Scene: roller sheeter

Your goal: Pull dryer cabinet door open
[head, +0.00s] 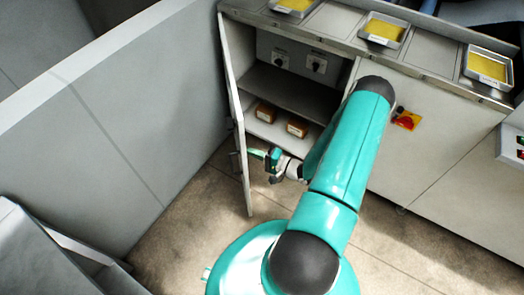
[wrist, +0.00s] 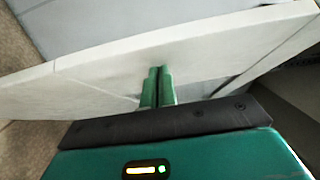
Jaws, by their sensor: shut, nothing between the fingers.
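The dryer cabinet door (head: 231,75) is a pale grey panel hinged at the left of the cabinet opening. It stands swung out, seen nearly edge-on in the head view. A small handle seems to show on its left, outer side, low down. In the wrist view the door (wrist: 85,88) stretches across the frame beyond my fingers. My gripper (head: 257,153) is on the cabinet side of the door, close to its inner face. In the wrist view its green fingers (wrist: 158,72) are together and empty. I cannot tell whether the tips touch the door.
The open cabinet has a grey shelf (head: 280,88), brown blocks (head: 297,127) on its lower level and two switches at the back. A grey wall panel (head: 110,120) stands left of the door. Trays of yellow material (head: 383,30) sit on the counter above. Bare floor (head: 195,215) lies in front.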

